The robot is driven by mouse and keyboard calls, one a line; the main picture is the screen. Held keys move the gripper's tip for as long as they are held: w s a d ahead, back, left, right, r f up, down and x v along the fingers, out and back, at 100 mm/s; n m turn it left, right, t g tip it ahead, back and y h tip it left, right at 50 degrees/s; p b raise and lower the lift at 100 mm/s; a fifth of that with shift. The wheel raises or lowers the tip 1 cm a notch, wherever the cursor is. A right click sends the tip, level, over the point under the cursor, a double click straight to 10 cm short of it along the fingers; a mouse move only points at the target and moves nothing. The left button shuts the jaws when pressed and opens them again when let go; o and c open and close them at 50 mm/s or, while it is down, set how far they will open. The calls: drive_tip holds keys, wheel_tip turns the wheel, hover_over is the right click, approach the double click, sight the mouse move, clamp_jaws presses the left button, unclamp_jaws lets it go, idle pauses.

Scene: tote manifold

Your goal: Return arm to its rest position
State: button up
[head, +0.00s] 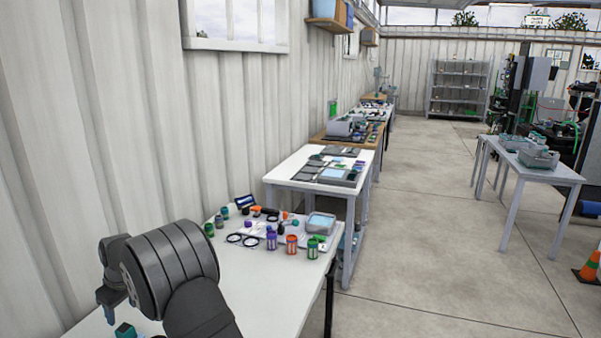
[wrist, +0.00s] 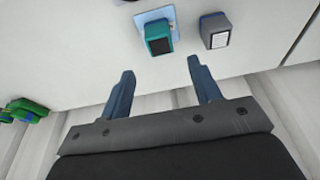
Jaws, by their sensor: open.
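My gripper (wrist: 160,80) shows in the wrist view with its two blue fingers apart and nothing between them. A teal box with a dark face (wrist: 159,38) sits on a light blue pad just beyond the fingertips, apart from them. A grey box with a white label (wrist: 215,31) stands to its right. In the head view my arm is at the lower left, over the near end of the white table (head: 275,290). A teal object (head: 125,330) shows below the arm there.
Several jars, including an orange-red jar (head: 292,245), and a grey tray (head: 320,223) stand at the table's far end. The corrugated wall (head: 90,130) is close on the left. More tables line the wall. Open floor (head: 430,260) lies to the right.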

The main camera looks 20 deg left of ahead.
sight(124, 328)
drive_tip(key=x, duration=0.7)
drive_tip(key=shift+a+f, duration=0.2)
drive_tip(key=shift+f, duration=0.15)
wheel_tip(124, 328, up, 4)
drive_tip(key=shift+r, duration=0.1)
drive_tip(key=w+d+r, duration=0.7)
drive_tip(key=d, duration=0.2)
drive_tip(key=s+n+g+h, duration=0.3)
drive_tip(key=s+n, duration=1.4)
drive_tip(key=s, duration=0.6)
drive_tip(key=shift+n, duration=0.5)
drive_tip(key=shift+w+d+x, duration=0.1)
drive_tip(key=shift+w+x, duration=0.05)
drive_tip(key=shift+x, duration=1.1)
drive_tip(key=shift+w+d+x, duration=0.1)
drive_tip(key=shift+w+x, duration=0.05)
drive_tip(key=shift+x, duration=1.1)
drive_tip(key=shift+w+d+x, duration=0.1)
drive_tip(key=shift+w+x, duration=0.05)
drive_tip(key=shift+x, duration=1.15)
drive_tip(key=shift+f, duration=0.1)
